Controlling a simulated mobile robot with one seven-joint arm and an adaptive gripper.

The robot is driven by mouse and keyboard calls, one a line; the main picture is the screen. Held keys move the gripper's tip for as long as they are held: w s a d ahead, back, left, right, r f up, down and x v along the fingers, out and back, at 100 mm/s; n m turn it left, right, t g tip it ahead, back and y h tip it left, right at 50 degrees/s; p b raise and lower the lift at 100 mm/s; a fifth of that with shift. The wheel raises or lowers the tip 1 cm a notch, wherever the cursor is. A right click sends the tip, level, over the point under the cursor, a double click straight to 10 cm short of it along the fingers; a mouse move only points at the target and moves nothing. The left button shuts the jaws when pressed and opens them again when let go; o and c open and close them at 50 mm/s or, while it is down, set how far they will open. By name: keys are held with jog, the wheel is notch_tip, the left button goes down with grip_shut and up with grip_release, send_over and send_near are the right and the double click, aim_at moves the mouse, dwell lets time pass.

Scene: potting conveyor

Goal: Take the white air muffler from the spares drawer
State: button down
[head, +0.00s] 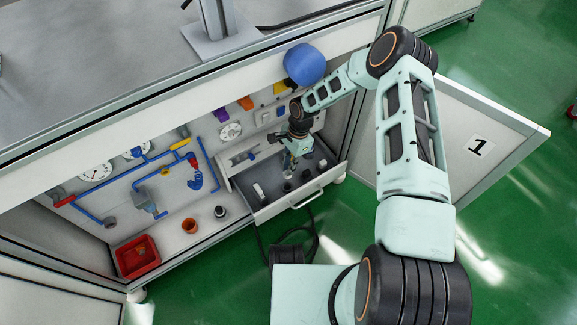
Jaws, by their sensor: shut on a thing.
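The spares drawer (312,198) is pulled out from the lower right of the cabinet, and several small parts stand in it. My gripper (288,172) reaches down into the drawer from above, behind its middle. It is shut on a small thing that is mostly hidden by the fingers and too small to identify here. A whitish upright part (259,191) stands at the drawer's left side, apart from my gripper; I cannot tell whether it is the white air muffler. A dark part (307,174) stands to the right of my gripper.
An open door (460,150) marked 1 is on the right. Blue pipes (150,165) and gauges (95,171) line the cabinet back. A red bin (138,257) and small orange (189,226) and black (220,212) parts stand left of the drawer. The worktop edge overhangs above.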

jog(key=shift+r+p, duration=1.65)
jog(key=shift+r, duration=0.75)
